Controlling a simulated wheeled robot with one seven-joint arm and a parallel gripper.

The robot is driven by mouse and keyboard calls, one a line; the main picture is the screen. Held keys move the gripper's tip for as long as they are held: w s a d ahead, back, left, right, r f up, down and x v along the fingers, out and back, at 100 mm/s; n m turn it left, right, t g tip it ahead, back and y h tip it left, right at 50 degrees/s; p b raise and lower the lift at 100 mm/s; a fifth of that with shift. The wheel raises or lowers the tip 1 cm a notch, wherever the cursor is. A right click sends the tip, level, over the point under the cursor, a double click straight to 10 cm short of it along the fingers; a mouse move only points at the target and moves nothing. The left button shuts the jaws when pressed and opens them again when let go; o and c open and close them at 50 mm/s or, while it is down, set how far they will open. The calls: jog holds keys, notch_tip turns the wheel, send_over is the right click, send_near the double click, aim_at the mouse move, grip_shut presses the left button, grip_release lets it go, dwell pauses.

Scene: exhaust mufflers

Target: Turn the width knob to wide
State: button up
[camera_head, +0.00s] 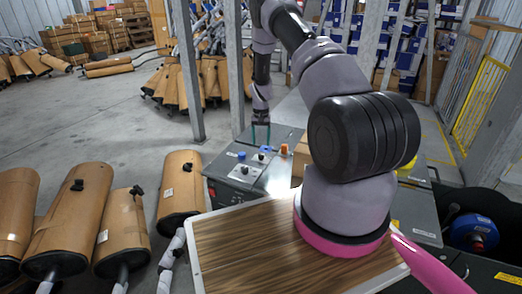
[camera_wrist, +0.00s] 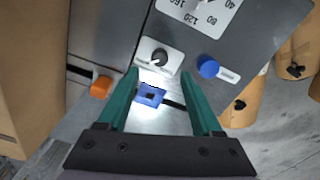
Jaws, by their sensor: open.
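A grey control box (camera_head: 225,180) carries several controls on its top. In the wrist view a black knob (camera_wrist: 158,57) sits on a white labelled plate, between a blue knob (camera_wrist: 208,66) and an orange control (camera_wrist: 101,86). The lettering is too small to read, so I cannot tell for sure which knob is width. In the head view my gripper (camera_head: 260,134) hangs above the box's far side.
A white dial (camera_wrist: 205,12) with numbers lies beyond the knobs, and a blue square piece (camera_wrist: 150,95) shows between the fingers. A wood-topped table (camera_head: 245,250) is in front of the box. Brown mufflers (camera_head: 70,220) stand at left. A cardboard box (camera_head: 300,152) is close at right.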

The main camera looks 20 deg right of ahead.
jog(key=shift+r, duration=1.75)
